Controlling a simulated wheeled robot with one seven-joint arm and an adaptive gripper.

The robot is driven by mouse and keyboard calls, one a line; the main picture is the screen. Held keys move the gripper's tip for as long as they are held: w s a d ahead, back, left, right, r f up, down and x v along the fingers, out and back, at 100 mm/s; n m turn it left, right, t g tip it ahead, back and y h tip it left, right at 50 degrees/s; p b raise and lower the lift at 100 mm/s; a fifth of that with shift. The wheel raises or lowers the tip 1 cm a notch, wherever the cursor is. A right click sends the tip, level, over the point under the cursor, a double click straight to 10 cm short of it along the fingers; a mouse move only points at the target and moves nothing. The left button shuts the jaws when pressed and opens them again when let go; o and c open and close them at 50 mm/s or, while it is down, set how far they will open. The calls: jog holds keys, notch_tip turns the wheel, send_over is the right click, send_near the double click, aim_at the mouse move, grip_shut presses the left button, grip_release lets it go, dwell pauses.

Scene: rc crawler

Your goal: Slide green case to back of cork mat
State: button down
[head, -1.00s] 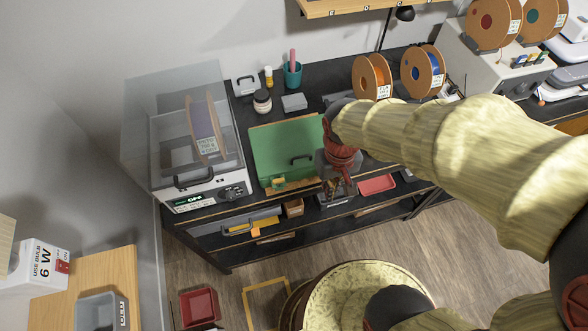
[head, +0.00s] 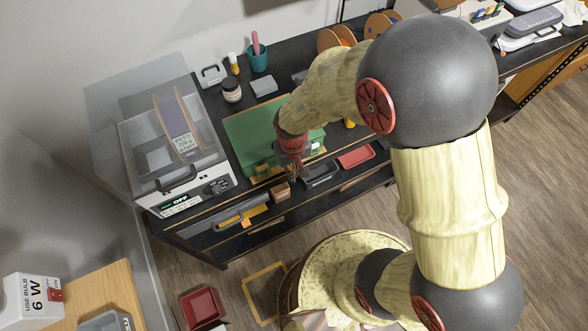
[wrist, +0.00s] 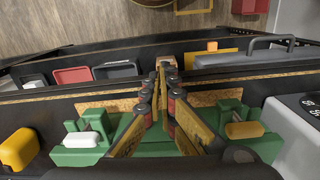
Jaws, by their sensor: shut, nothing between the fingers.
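The green case (head: 248,133) lies on the dark workbench, on the cork mat (wrist: 106,106). A strip of the mat shows along the case's front edge in the wrist view. The case (wrist: 80,156) also shows there, with a white latch (wrist: 82,140) on the left and a yellow latch (wrist: 244,130) on the right. My gripper (head: 294,173) is over the front middle of the case, pointing down toward its front edge. In the wrist view my gripper (wrist: 160,72) is shut and empty, between the latches. My arm and fingers hide the case's handle; contact cannot be told.
A grey-white machine with a clear raised lid (head: 160,165) stands left of the case. A white jar (head: 231,90), a grey box (head: 264,86) and a teal cup (head: 257,58) stand behind it. Red (head: 356,156) and dark (head: 320,174) trays lie at the front right.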

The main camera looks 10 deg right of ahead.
jog(key=shift+w+a+r, duration=0.1)
jog(key=shift+w+a, duration=0.05)
jog(key=shift+w, duration=0.55)
jog(key=shift+w+a, duration=0.1)
jog(key=shift+w, duration=0.6)
jog(key=w, duration=0.2)
jog(key=w+a, duration=0.1)
jog(key=w, duration=0.4)
jog(key=shift+w+a, duration=0.3)
jog(key=shift+w, duration=0.05)
